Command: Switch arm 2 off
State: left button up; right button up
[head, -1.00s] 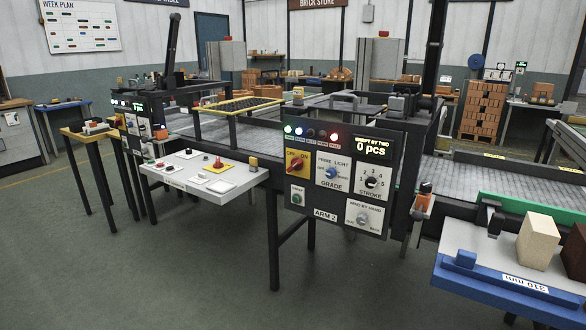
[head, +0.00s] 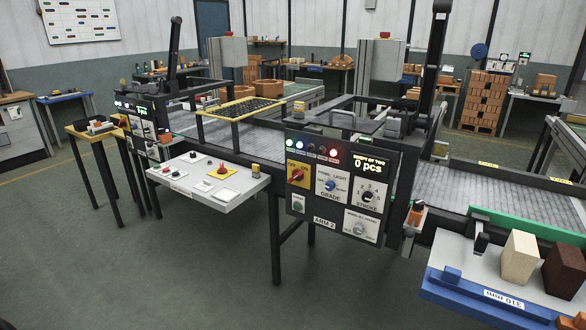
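The arm 2 control panel (head: 338,188) faces me near the middle of the head view, with an "ARM 2" label (head: 324,222) at its lower edge. Its red rotary switch on a yellow plate (head: 298,175) sits at the upper left; the handle looks tilted, and its exact setting is too small to read. A row of small lamps (head: 310,148) runs along the top, some lit green, blue-white and red. The display (head: 370,163) reads 0 pcs. Grade (head: 331,185) and stroke (head: 368,195) knobs sit beside the switch. Neither of my grippers is in view.
A white side table (head: 208,182) with red buttons stands left of the panel. A similar panel (head: 145,133) is further left. A blue-edged table (head: 490,290) with a pale block (head: 518,257) and a dark block (head: 564,270) is at the lower right. The floor in front is clear.

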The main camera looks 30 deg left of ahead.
aim_at(298, 175)
jog(key=i+j, duration=0.25)
jog(key=i, duration=0.15)
jog(key=i+j+u, duration=0.1)
jog(key=i+j, duration=0.35)
jog(key=i, duration=0.3)
